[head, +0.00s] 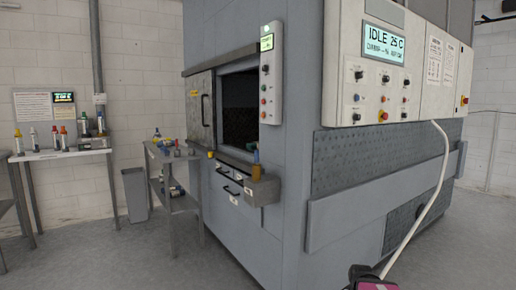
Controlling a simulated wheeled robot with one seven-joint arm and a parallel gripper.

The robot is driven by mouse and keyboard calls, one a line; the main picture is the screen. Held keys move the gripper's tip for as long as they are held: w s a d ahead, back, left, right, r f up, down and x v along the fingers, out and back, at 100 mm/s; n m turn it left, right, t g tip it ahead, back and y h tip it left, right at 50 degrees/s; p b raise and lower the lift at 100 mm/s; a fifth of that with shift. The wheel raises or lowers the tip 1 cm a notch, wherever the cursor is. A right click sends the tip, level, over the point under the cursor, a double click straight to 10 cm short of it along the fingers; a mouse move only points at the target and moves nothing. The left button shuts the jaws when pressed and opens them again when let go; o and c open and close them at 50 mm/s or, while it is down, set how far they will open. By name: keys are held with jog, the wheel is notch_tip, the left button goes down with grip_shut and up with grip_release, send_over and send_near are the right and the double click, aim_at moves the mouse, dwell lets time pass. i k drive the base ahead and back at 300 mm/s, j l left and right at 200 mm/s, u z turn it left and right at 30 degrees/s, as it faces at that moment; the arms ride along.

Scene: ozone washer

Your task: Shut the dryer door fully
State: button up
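The dryer is the large grey machine (299,190) in the middle. Its door (195,125), a grey metal panel with a dark vertical handle and a yellow label, stands at the left of the dark opening (240,105). The opening is uncovered, so the door is open. I cannot tell whether the door slides or swings. A small black and pink part at the bottom edge, right of centre, looks like the end of my arm, with my gripper (362,272) its black tip. It is well apart from the door. Its fingers are too small and cut off to read.
A control panel (425,62) reading "IDLE 25 C" and a white hose (428,195) are on the dryer's right side. A small shelf box (263,189) with bottles juts out below the opening. A metal cart (178,200) stands near the door. Floor at lower left is clear.

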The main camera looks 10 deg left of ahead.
aim_at(200, 88)
jog(key=i+j, duration=0.1)
jog(key=j, duration=0.4)
jog(key=i+j, duration=0.1)
jog(key=j, duration=0.35)
jog(key=i+j, duration=0.1)
jog(key=j, duration=0.85)
jog(key=i+j+u, duration=0.1)
jog(key=j, duration=0.4)
jog(key=i+j, duration=0.2)
jog(key=j, duration=0.25)
jog(key=i+j, duration=0.1)
jog(key=j, duration=0.4)
